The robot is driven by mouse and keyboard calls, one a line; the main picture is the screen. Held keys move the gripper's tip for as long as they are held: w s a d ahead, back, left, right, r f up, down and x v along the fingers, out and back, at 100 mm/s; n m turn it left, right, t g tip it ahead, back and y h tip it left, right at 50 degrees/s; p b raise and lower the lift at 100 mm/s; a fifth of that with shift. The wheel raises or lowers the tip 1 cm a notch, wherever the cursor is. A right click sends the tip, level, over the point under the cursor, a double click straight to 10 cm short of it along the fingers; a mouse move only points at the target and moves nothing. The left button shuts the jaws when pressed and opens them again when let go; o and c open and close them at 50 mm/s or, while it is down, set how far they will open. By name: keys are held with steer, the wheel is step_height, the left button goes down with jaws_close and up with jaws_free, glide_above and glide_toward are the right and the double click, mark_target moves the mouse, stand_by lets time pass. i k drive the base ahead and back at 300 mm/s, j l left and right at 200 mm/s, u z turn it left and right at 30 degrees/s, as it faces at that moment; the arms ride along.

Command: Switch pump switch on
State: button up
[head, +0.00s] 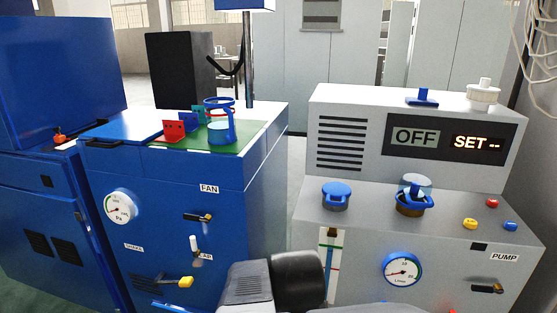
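The pump switch (487,288) is a small black handle at the lower right of the front of the grey console (340,255). It lies roughly level, tilted slightly down to the right. The PUMP label (503,257) is just above it. The display on the console reads OFF (415,138) and, in orange, SET -- (476,143). Dark grey and black parts of my arm show at the bottom middle, left of the pump switch. My gripper's fingers are not in view.
The console top holds a blue cap (336,195), a blue-collared jar (413,195) and red, yellow and blue buttons. A round gauge (402,270) is left of the switch. A blue cabinet (165,185) with a similar FAN switch (198,217) stands left.

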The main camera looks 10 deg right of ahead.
mark_target(484, 289)
steer(key=l+z, duration=0.25)
steer(key=z, duration=0.2)
steer(key=l+z, duration=0.2)
steer(key=z, duration=0.2)
steer(key=i+l+z, duration=0.1)
steer(key=z, duration=0.35)
steer(key=l, duration=0.1)
